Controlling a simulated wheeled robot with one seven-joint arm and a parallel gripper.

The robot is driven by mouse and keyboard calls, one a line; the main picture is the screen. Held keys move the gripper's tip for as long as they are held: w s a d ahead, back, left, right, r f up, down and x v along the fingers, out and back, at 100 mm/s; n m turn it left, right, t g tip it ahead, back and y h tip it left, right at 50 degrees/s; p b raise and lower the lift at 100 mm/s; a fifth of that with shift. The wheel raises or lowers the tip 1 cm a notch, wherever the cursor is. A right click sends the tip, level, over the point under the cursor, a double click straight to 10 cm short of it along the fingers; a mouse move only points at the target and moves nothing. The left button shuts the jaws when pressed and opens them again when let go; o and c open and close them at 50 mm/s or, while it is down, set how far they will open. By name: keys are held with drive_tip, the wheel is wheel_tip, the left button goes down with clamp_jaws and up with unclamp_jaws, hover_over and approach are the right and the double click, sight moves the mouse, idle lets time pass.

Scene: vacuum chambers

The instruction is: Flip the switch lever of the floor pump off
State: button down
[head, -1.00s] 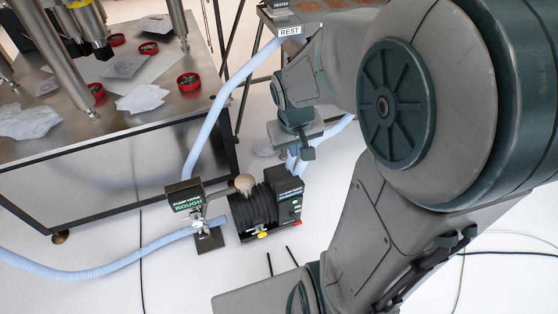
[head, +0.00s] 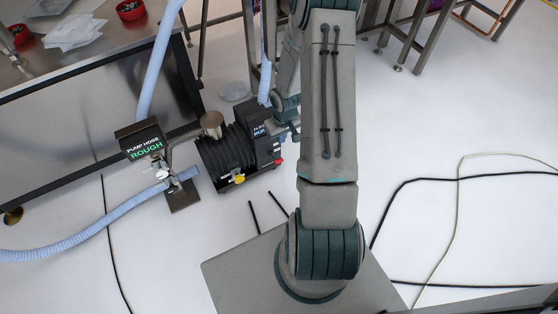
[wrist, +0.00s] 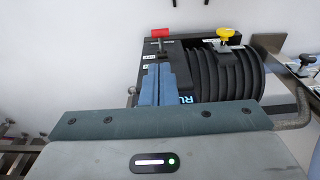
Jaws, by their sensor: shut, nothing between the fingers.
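The black floor pump (head: 228,152) with its ribbed body stands on the white floor left of my arm; it also shows in the wrist view (wrist: 209,75). A red-tipped lever (wrist: 161,34) stands on the pump's end block, with small white labels beside it; its red part (head: 279,162) is tiny in the head view. A yellow-topped knob (wrist: 226,36) stands to its right in the wrist view. My gripper (wrist: 164,68) is shut and empty, its blue fingers pointing towards the red lever. I cannot tell whether they touch the pump. In the head view my arm partly hides the gripper.
A pump hose stand with a "ROUGH" sign (head: 145,145) and a pale blue hose (head: 75,233) are left of the pump. A metal table (head: 85,85) stands at upper left. Cables (head: 425,181) lie on the right floor, which is otherwise mostly clear.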

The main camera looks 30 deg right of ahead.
sight(279, 160)
idle(0.3)
drive_tip(key=f+b, duration=0.2)
drive_tip(key=f, duration=0.2)
drive_tip(key=w+f+b, duration=0.1)
drive_tip(key=f+b, duration=0.1)
drive_tip(key=f, duration=0.3)
drive_tip(key=f+b, duration=0.2)
drive_tip(key=f, duration=0.3)
drive_tip(key=shift+w, duration=0.25)
drive_tip(key=shift+f, duration=0.1)
